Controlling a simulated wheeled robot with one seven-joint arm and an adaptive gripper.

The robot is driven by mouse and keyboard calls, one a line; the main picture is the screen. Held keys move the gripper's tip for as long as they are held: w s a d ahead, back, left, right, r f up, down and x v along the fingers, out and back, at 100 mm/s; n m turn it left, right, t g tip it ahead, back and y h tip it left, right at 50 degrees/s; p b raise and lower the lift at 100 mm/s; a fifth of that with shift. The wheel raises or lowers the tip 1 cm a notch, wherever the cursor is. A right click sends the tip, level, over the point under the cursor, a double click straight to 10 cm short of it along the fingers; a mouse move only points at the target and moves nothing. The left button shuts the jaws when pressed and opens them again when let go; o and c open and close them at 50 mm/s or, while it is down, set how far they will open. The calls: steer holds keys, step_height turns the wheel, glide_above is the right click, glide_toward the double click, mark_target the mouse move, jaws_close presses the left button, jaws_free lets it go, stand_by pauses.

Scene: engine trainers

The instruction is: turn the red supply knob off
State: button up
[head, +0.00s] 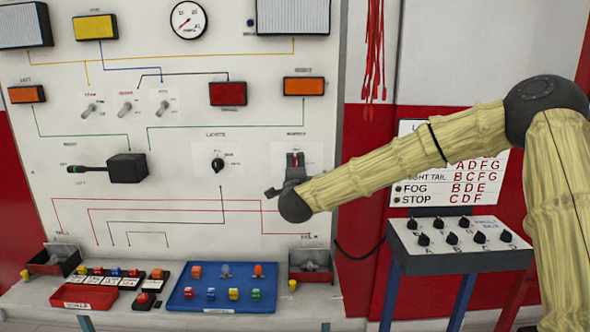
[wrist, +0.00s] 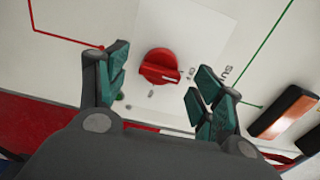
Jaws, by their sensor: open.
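The red supply knob (wrist: 160,66) is on a white plate on the panel, seen in the wrist view. It is round with a raised grip bar and a white pointer mark at the bar's right end. My gripper (wrist: 157,82) is open, with one green-padded finger to the left of the knob and one to the right, both apart from it. In the head view my gripper (head: 290,178) is at the right side of the panel and mostly covers the knob; only a little red shows.
A black lights knob (head: 217,164) sits left of my gripper, and a black lever (head: 125,168) is farther left. An orange lamp (head: 304,86) is above. A blue tray (head: 222,292) with small parts lies on the ledge below. A switch box (head: 459,240) stands at right.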

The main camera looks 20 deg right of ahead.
steer(key=v, duration=0.9)
steer(key=shift+s, duration=0.3)
steer(key=shift+a, duration=0.1)
steer(key=s+a+f+n+g+y+p, duration=0.1)
steer(key=s+a+f+n+y, duration=0.15)
steer(key=f, duration=0.75)
steer(key=s+a+f+n+g+y, duration=0.1)
steer(key=s+a+f+n+g, duration=0.2)
steer(key=f, duration=0.6)
steer(key=s+a+f+n+g+y+p, duration=0.1)
steer(key=s+f+n+g, duration=0.15)
steer(key=s+f, duration=0.55)
steer(key=s+a+f+n+g+y, duration=0.1)
steer(key=s+f+n, duration=0.3)
steer(key=f, duration=0.8)
steer(key=s+d+f+n+g, duration=0.2)
steer(key=s+f, duration=0.3)
steer(key=s, duration=0.6)
steer(key=s+d+f+n+g+p, duration=0.1)
steer(key=s+d+f+n+g, duration=0.1)
steer(key=s, duration=1)
steer(key=s+d+f+n+g+p, duration=0.1)
steer(key=s+f+n+g, duration=0.3)
steer(key=s+f, duration=0.5)
steer(key=s+d+g, duration=0.1)
steer(key=s+g, duration=0.1)
steer(key=shift+s+d+n, duration=0.3)
steer(key=shift+s+d, duration=0.05)
steer(key=shift+f+h, duration=0.1)
steer(key=shift+h, duration=0.15)
